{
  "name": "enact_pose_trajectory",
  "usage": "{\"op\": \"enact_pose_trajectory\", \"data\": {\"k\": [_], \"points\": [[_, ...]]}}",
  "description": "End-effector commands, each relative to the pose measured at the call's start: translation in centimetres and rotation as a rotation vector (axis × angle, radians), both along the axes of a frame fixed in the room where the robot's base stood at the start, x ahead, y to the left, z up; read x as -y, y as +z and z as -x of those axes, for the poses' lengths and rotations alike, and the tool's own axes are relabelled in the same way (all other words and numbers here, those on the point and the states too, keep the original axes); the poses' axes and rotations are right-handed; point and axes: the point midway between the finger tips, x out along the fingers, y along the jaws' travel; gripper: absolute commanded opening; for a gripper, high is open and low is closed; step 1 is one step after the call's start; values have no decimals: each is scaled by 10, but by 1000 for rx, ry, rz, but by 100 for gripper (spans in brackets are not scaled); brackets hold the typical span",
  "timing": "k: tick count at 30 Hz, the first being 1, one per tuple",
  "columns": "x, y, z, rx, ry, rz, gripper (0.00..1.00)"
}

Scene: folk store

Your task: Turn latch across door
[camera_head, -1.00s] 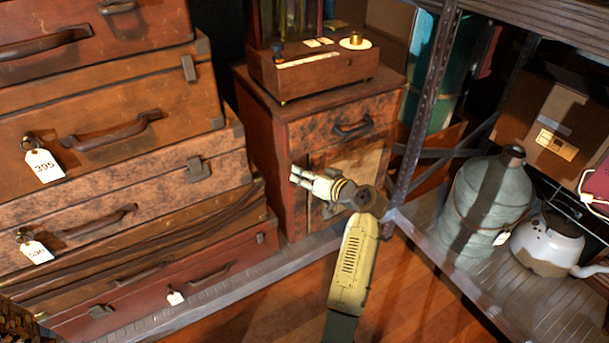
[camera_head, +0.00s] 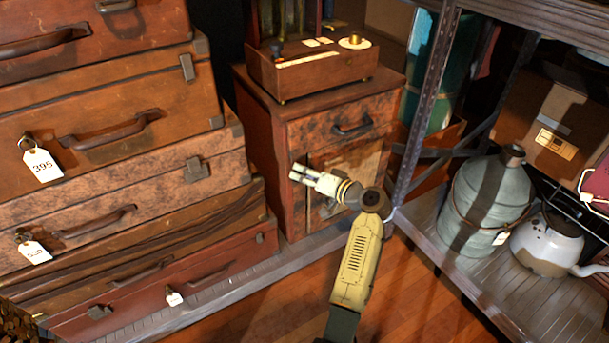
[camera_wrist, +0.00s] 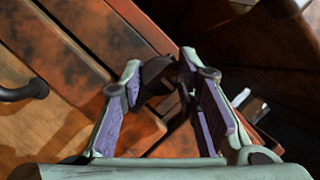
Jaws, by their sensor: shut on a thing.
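The wooden cabinet's lower door (camera_head: 368,165) has a paler panel and stands below the drawer. It also shows in the wrist view (camera_wrist: 38,125), with a dark handle (camera_wrist: 22,92). A small dark brown piece, which looks like the latch (camera_wrist: 155,78), sits between my fingertips at the door's edge. My gripper (camera_head: 295,173) reaches to the upper left of the door. In the wrist view my gripper (camera_wrist: 165,75) is shut on the latch. The fingers hide part of the latch, so its exact angle is hard to tell.
A stack of suitcases (camera_head: 120,170) stands close at the left. A metal shelf post (camera_head: 425,105) rises at the right, with a grey jug (camera_head: 485,205) and a white kettle (camera_head: 547,245) beyond it. A wooden instrument (camera_head: 315,75) stands on the cabinet.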

Motion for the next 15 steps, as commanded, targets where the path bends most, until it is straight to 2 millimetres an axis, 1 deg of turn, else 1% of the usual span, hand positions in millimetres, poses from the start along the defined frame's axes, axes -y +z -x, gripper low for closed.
{"op": "enact_pose_trajectory", "data": {"k": [4, 5, 6, 8, 15], "points": [[-1, -1, 1, -3, 4, -1, 2], [-1, -1, 1, -3, 3, 0, 31], [-1, -1, 1, -3, 3, 0, 33], [-1, -1, 1, -3, 3, 0, 37], [0, 0, 0, -1, 1, 1, 38]]}}
